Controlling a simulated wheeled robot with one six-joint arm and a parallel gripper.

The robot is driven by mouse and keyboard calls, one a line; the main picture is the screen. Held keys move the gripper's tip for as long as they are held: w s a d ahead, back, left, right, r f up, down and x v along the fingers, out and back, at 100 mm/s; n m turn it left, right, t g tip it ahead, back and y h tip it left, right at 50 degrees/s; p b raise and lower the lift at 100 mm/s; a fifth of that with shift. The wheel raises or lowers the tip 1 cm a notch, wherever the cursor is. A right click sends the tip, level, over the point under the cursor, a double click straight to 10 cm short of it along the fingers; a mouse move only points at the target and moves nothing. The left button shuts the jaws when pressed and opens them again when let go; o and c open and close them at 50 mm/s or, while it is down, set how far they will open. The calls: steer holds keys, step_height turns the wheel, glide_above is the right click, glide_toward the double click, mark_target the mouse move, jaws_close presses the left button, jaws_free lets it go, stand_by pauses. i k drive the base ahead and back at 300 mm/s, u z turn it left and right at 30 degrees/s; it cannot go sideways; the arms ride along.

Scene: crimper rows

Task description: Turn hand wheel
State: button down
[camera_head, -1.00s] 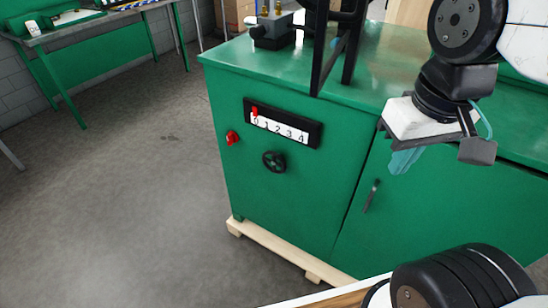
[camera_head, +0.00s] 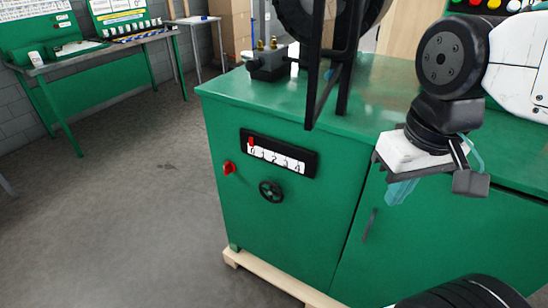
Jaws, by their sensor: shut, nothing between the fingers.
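The hand wheel (camera_head: 271,191) is a small black wheel on the front of the green cabinet (camera_head: 315,222). Above it is a black-framed scale (camera_head: 279,154) numbered 0 to 4, with a red pointer (camera_head: 251,142) at the 0 end. My gripper (camera_head: 400,190) hangs at the right, in front of the cabinet's upper right part, well apart from the wheel. Its light blue fingers point down and left, and nothing shows between them. They look shut.
A red knob (camera_head: 229,168) sits left of the wheel. A door handle (camera_head: 370,224) is on the right. A black frame (camera_head: 335,80) and a small fixture (camera_head: 267,62) stand on top. A wooden pallet (camera_head: 275,277) lies below. Open grey floor (camera_head: 130,215) is at the left.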

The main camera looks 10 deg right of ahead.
mark_target(273, 187)
steer(key=u, duration=0.95)
steer(key=k, duration=1.25)
steer(key=u, duration=0.5)
steer(key=i, duration=0.4)
steer(key=z, duration=0.9)
steer(key=i, duration=0.45)
steer(key=z, duration=0.25)
